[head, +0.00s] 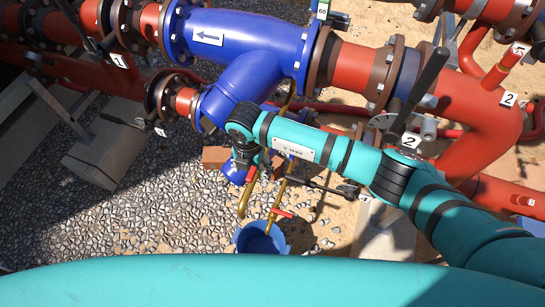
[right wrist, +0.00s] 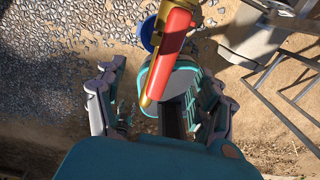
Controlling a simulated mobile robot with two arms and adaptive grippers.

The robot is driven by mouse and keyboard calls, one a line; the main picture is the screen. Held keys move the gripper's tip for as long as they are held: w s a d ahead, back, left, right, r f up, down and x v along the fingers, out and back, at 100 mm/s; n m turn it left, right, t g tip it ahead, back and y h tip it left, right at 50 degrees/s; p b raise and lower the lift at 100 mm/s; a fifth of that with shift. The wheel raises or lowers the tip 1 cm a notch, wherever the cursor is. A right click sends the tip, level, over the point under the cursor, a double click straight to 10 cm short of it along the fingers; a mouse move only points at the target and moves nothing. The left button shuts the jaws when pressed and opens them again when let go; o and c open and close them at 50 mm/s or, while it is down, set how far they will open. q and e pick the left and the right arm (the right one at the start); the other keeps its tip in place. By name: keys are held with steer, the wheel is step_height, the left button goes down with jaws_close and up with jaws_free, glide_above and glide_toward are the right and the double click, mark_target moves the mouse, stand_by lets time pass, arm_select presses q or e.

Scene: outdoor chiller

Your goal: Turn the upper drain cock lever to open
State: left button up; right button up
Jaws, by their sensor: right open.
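In the right wrist view a red lever (right wrist: 168,48) on a brass fitting (right wrist: 176,5) runs down between the spread fingers of my right gripper (right wrist: 157,80). The fingers stand apart on either side of it; I cannot tell how deep the lever sits between them. In the head view my right gripper (head: 262,163) hangs below its wrist beside the brass drain pipes (head: 278,197), partly hidden by my arm. A red lever (head: 281,212) shows on the lower part of the brass piping. My left gripper is not in view.
A blue bucket (head: 258,242) stands on the gravel under the drain pipes and shows in the right wrist view (right wrist: 147,36). The large blue pipe body (head: 245,42) and red pipes (head: 362,70) lie behind my arm. Gravel (head: 150,215) at left is clear.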

mark_target(252, 171)
step_height(252, 171, up, 7)
steer(key=p, duration=0.5)
